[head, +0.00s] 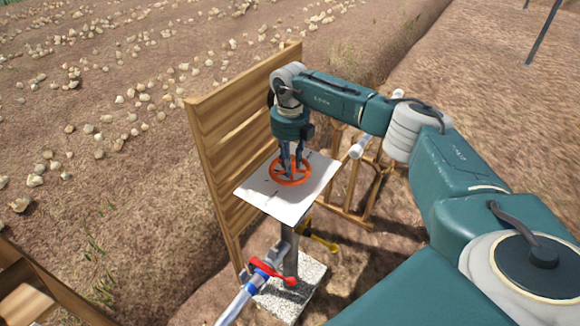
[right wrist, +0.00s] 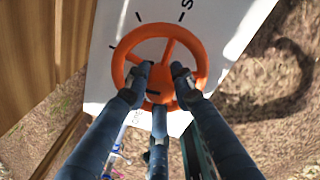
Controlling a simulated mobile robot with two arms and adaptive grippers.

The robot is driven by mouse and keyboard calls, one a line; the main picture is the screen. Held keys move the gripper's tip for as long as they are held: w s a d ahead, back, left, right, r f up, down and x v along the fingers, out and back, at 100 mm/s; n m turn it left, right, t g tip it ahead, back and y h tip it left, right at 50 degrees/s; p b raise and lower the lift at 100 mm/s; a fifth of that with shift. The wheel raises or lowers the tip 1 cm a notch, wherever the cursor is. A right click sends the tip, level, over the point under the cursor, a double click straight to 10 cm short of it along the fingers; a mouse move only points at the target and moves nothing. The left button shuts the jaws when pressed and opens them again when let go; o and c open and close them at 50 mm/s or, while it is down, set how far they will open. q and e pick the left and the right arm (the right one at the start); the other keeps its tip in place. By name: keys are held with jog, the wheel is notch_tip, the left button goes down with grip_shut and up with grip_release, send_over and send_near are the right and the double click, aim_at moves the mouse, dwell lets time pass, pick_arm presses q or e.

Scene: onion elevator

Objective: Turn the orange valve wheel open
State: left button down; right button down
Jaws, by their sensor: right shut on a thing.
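The orange valve wheel (head: 276,172) lies flat above a white plate (head: 322,178) with dark marks on it. In the right wrist view the wheel (right wrist: 128,47) shows its rim and spokes, and the white plate (right wrist: 104,70) shows letters and tick marks. My right gripper (head: 291,172) points down onto the wheel from above. In the right wrist view its fingers (right wrist: 160,82) reach inside the rim and are shut on the wheel near its middle. The fingers hide part of the hub and near rim. My left gripper is in neither view.
A wooden board (head: 228,150) stands upright close left of the plate. Below are a pipe with a red lever (head: 272,272), a yellow handle (head: 318,238) and a pale block (head: 300,290). A wooden frame (head: 362,195) stands behind right. Onions (head: 75,130) lie on the field.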

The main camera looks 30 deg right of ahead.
jog(key=n, duration=0.1)
jog(key=n+b, duration=0.1)
jog(key=n, duration=0.2)
jog(key=shift+w+d+r+n+b, duration=0.15)
jog(key=shift+w+r+n+b, duration=0.05)
jog(key=shift+w+n+b, duration=0.1)
jog(key=n+b, duration=0.1)
jog(key=n, duration=0.2)
jog(key=shift+n, duration=0.3)
jog(key=n+b, duration=0.1)
jog(key=n, duration=0.3)
jog(key=shift+a+n+b, duration=0.15)
jog(key=shift+n+b, duration=0.05)
jog(key=shift+n, duration=0.9)
jog(key=shift+a+n+b, duration=0.1)
jog(key=shift+n+b, duration=0.1)
jog(key=shift+n, duration=0.9)
jog(key=shift+s, duration=0.1)
jog(key=c, duration=1.7)
grip_release()
jog(key=shift+c, duration=0.2)
jog(key=shift+a, duration=0.15)
